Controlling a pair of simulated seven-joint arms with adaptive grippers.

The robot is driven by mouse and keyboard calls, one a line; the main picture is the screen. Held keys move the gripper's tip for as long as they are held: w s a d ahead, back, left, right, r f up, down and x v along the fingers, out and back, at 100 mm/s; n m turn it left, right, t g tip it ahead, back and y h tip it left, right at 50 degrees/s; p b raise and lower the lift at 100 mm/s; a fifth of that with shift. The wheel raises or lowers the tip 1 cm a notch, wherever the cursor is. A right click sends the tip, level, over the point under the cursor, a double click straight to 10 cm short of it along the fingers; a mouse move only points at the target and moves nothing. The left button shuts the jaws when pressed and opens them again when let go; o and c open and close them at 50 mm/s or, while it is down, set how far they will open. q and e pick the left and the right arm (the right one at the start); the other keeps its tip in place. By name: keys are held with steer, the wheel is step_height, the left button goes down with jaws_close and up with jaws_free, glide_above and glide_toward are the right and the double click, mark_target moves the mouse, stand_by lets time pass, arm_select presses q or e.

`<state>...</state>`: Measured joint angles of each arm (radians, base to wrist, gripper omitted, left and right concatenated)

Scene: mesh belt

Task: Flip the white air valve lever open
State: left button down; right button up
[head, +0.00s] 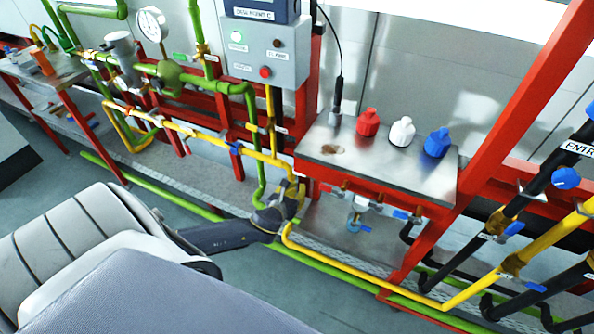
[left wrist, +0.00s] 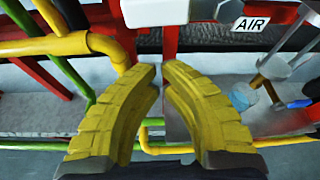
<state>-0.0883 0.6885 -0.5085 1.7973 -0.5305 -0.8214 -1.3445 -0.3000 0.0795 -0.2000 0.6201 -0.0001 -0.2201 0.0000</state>
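My left gripper (head: 291,188) is below the left end of the metal shelf in the head view, beside the yellow pipe. In the left wrist view its yellow ribbed fingers (left wrist: 161,70) stand apart with a narrow, empty gap between the tips. An AIR label (left wrist: 250,24) is up and right of the fingertips. A pale part (left wrist: 203,10) at the top edge, beside that label, may be the white lever; it is cut off by the frame, and I cannot tell its position. The air fitting (head: 360,204) hangs under the shelf, right of the gripper. My right gripper is not in view.
Red, white and blue bottle-shaped items (head: 402,131) stand on the metal shelf (head: 430,178). A yellow pipe (left wrist: 45,45) runs left of the fingers. A blue handle (head: 365,229) is low under the air fitting. Red frame posts (head: 418,246) flank the space on the right.

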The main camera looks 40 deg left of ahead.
arm_select(q)
steer(key=v, duration=1)
steer(key=shift+d+f, duration=0.1)
stand_by(0.4)
